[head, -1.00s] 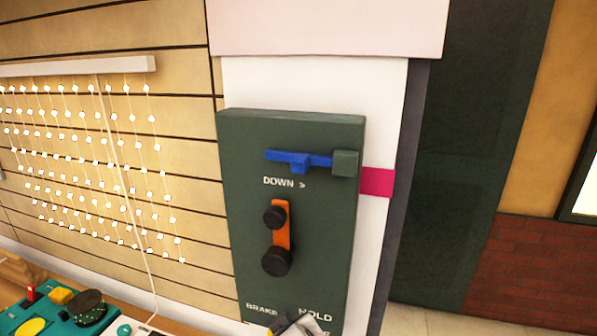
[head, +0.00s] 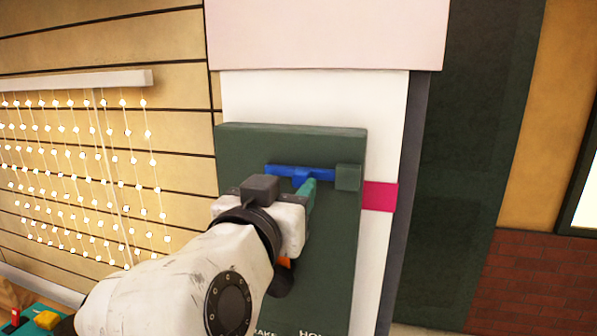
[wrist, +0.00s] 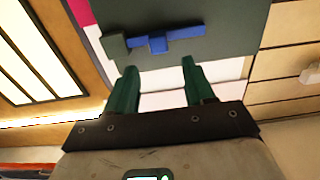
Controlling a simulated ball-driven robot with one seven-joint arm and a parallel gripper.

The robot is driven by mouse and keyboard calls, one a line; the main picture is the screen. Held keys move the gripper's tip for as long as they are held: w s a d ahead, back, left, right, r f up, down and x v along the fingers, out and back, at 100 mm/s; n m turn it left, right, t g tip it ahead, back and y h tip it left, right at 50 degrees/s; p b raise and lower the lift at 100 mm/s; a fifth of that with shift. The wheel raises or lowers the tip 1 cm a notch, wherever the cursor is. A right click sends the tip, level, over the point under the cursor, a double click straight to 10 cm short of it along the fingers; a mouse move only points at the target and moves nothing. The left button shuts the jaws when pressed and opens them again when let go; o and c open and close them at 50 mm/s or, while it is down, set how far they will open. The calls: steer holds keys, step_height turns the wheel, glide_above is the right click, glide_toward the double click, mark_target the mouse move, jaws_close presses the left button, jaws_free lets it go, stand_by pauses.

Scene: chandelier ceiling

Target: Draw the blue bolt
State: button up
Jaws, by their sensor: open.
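The blue bolt (head: 283,169) lies level across the upper part of the dark green panel (head: 240,150). Its right end meets a green block (head: 347,178), and a short blue knob sticks out from its middle. In the wrist view the bolt (wrist: 185,34) runs beside the green block (wrist: 114,46). My gripper (head: 309,184) is in front of the panel with its green fingertips by the knob. In the wrist view my gripper (wrist: 159,66) is open and empty, and the knob shows beyond the gap between the fingertips. I cannot tell whether they touch it.
My arm covers most of the orange lever (head: 286,263) and the "DOWN" label below the bolt. A pink strip (head: 381,196) lies on the white post right of the panel. Strings of small lights (head: 80,180) hang at left. A teal console (head: 40,324) stands at lower left.

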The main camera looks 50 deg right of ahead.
mark_target(298, 175)
steer(key=p+x, duration=0.1)
steer(key=x, duration=0.5)
steer(key=shift+d, duration=0.35)
steer(key=shift+c, duration=0.4)
jaws_close()
steer(key=shift+w+a, duration=0.1)
steer(key=shift+w, duration=0.05)
